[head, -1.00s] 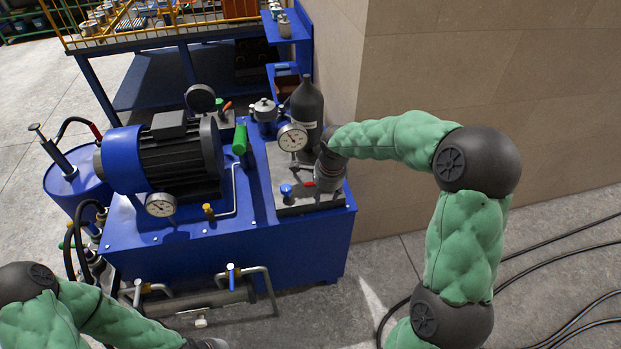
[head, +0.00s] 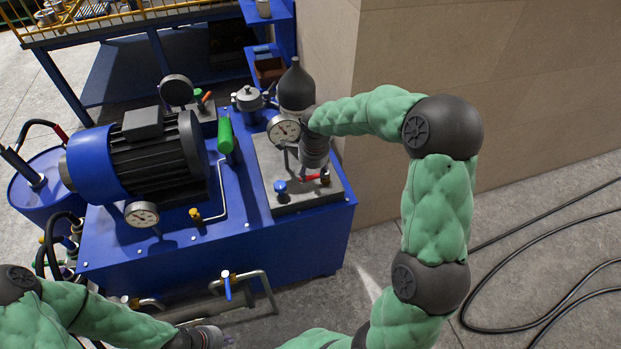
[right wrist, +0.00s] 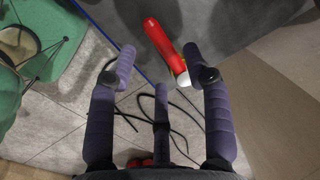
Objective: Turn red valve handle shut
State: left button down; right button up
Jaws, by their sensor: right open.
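The red valve handle (head: 309,178) shows in the head view on the grey block at the right end of the blue machine, partly hidden by my right gripper (head: 317,168). In the right wrist view the red handle (right wrist: 163,46) lies slanted ahead of the right gripper (right wrist: 160,62), with a white end near the right finger. The fingers are apart, with the lower part of the handle in line with the gap; I cannot tell if they touch it. My left gripper (head: 222,339) is at the bottom edge of the head view, mostly cut off.
A pressure gauge (head: 283,129), a dark bottle (head: 296,88) and a blue valve knob (head: 281,187) stand close to the right gripper. A beige wall (head: 450,60) rises at the right. Black hoses (head: 550,290) lie on the floor at the right.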

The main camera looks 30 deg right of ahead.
aim_at(311, 178)
jog(key=shift+w+d+f+b, duration=0.1)
jog(key=shift+w+f+b, duration=0.1)
jog(key=shift+f, duration=0.6)
jog(key=shift+w+f+b, duration=0.1)
jog(key=shift+f+b, duration=0.1)
jog(key=shift+f, duration=0.6)
grip_shut()
